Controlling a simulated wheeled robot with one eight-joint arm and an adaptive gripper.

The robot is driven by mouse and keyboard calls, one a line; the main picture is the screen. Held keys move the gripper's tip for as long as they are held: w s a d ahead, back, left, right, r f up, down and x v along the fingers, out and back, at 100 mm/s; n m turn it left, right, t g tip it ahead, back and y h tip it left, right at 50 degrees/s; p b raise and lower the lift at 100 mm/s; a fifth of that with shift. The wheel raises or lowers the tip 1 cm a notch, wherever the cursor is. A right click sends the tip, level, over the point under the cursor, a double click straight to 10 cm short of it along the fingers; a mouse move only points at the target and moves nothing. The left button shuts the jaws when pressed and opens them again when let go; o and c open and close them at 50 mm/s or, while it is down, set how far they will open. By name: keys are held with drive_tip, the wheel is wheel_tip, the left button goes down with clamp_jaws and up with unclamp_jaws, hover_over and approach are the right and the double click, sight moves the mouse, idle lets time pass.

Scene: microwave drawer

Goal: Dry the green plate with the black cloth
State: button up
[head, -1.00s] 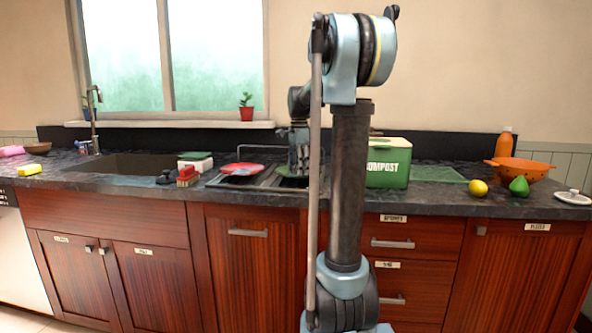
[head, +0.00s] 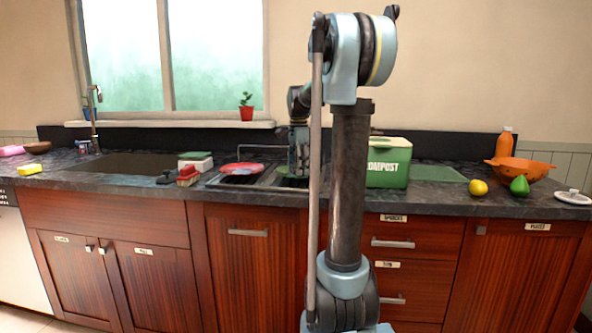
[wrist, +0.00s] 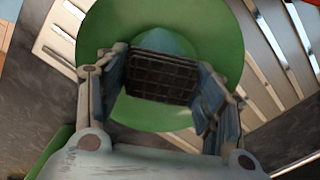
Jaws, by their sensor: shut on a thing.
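The green plate (wrist: 185,20) lies below my gripper (wrist: 162,92) in the wrist view, face up over a slatted rack. The black cloth (wrist: 160,68) is a dark, grid-patterned piece between my two fingers, and they are shut on it. The cloth is over the plate's middle; I cannot tell whether it touches. In the head view my gripper (head: 298,160) points down over the rack beside the sink, partly behind my arm. A sliver of the green plate (head: 291,182) shows below it.
The metal rack (wrist: 285,75) surrounds the plate. A red plate (head: 242,168) stands left of my gripper. A green compost bin (head: 388,165) stands close on the right. A red brush (head: 187,175) and a white-and-green box (head: 195,160) are farther left, near the sink (head: 130,164).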

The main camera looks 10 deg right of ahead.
drive_tip(key=shift+d, duration=0.25)
drive_tip(key=shift+a, duration=0.15)
drive_tip(key=shift+s+a, duration=0.1)
drive_tip(key=shift+a, duration=0.55)
drive_tip(key=shift+d, duration=0.15)
drive_tip(key=shift+d+f, duration=0.1)
drive_tip(key=shift+d, duration=0.55)
